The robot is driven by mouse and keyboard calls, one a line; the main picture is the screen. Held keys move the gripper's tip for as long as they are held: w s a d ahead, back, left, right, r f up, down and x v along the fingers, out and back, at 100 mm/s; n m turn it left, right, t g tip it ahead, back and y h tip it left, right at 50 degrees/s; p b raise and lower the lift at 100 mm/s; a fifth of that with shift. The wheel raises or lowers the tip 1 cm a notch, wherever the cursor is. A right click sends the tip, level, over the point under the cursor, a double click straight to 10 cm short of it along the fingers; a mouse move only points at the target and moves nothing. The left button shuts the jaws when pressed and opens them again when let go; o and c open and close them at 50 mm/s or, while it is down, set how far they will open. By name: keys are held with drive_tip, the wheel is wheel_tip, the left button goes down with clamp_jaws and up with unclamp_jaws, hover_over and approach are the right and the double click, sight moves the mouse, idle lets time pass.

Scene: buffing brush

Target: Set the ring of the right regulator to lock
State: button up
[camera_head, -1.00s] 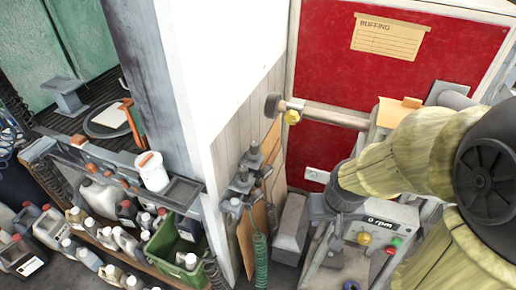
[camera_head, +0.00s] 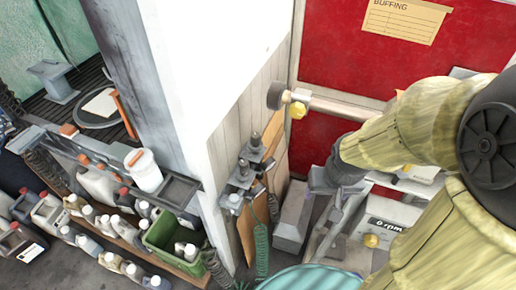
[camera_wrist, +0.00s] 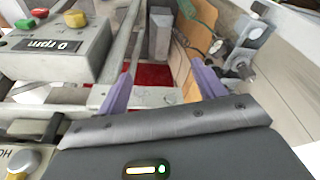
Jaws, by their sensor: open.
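Two grey regulators with dark knobs are mounted on the white-and-wood wall in the head view. One (camera_head: 255,148) is higher and slightly right; the other (camera_head: 240,174) is lower and left. The wrist view shows the regulator group (camera_wrist: 242,62) at upper right, seen at an angle. The ring settings are too small to read. My gripper (camera_wrist: 164,88) has its two purple fingers spread, with nothing between them. In the head view my gripper (camera_head: 332,196) is to the right of the regulators, apart from them.
A grey machine with an rpm display (camera_wrist: 58,48) is close on the left in the wrist view. A buffing brush shaft (camera_head: 335,108) sticks out before the red panel. A green hose (camera_head: 262,250) hangs below the regulators. A green crate (camera_head: 172,243) and several bottles stand left.

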drive_tip(key=w+d+f+n+t+b, duration=0.1)
drive_tip(key=w+f+t+b, duration=0.3)
drive_tip(key=f+b, duration=0.6)
drive_tip(key=w+d+f+t+b, duration=0.15)
drive_tip(key=w+f+b, duration=0.35)
drive_tip(key=f+b, duration=0.6)
drive_tip(key=w+a+r+n+t+y+b, duration=0.2)
drive_tip(key=a+r+n+t+y+b, duration=0.4)
drive_tip(key=a+y+b, duration=0.3)
drive_tip(key=shift+w+a+r+y+b, duration=0.2)
drive_tip(key=shift+w+r+y+b, duration=0.2)
drive_tip(key=shift+r+y+b, duration=0.65)
drive_tip(key=shift+f+h, duration=0.15)
drive_tip(key=shift+h, duration=0.1)
